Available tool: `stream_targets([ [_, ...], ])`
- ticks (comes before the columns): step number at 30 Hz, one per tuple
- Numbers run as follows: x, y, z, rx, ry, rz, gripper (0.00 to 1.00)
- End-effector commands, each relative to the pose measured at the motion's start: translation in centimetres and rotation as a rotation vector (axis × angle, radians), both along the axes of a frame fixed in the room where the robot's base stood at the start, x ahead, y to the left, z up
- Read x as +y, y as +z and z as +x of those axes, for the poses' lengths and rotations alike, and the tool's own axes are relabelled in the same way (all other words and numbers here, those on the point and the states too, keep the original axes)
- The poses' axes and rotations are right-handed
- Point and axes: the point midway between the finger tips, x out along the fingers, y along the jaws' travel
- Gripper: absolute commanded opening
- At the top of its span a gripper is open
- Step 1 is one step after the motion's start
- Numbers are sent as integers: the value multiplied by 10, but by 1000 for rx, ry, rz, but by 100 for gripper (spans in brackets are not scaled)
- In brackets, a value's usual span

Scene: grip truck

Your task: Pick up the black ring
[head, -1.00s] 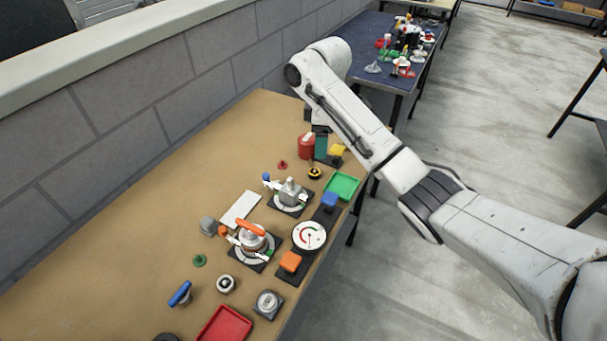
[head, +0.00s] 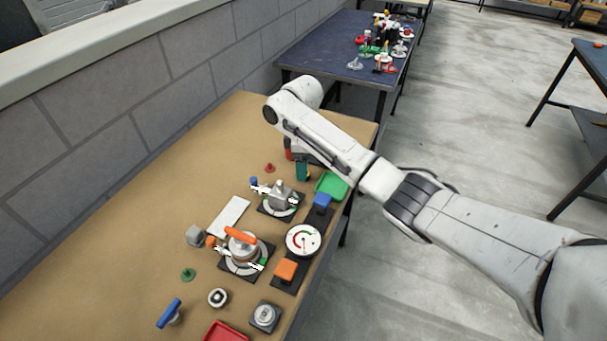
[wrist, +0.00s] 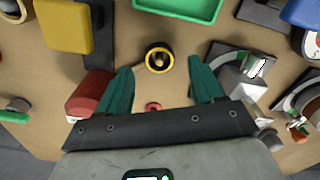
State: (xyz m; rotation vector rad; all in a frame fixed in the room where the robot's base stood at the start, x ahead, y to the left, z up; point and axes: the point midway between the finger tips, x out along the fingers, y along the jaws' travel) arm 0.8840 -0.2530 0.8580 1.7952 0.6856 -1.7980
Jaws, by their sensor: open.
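A small round piece with black and yellow rings, which I take for the black ring (wrist: 159,57), lies upper middle in the wrist view. A pale yellowish piece shows in its centre. In the head view it is hidden behind my arm and gripper. My gripper (wrist: 160,75) is open, its two teal fingers pointing toward the ring from either side. The ring lies between the fingertips in the picture, with nothing held. I cannot tell the height left above it. One teal finger (head: 303,170) shows in the head view.
A green tray (wrist: 180,8) lies beyond the ring. A dial fixture (wrist: 240,75) stands close to the right finger. A small red piece (wrist: 153,106) lies between the fingers.

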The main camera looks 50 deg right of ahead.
Motion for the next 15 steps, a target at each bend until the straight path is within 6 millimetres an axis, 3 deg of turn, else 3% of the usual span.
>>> stream_targets([
  [6,0,-22,0,0,-1,0,67],
  [13,0,-23,0,-1,0,0,67],
  [15,0,-23,0,-1,0,1,62],
])
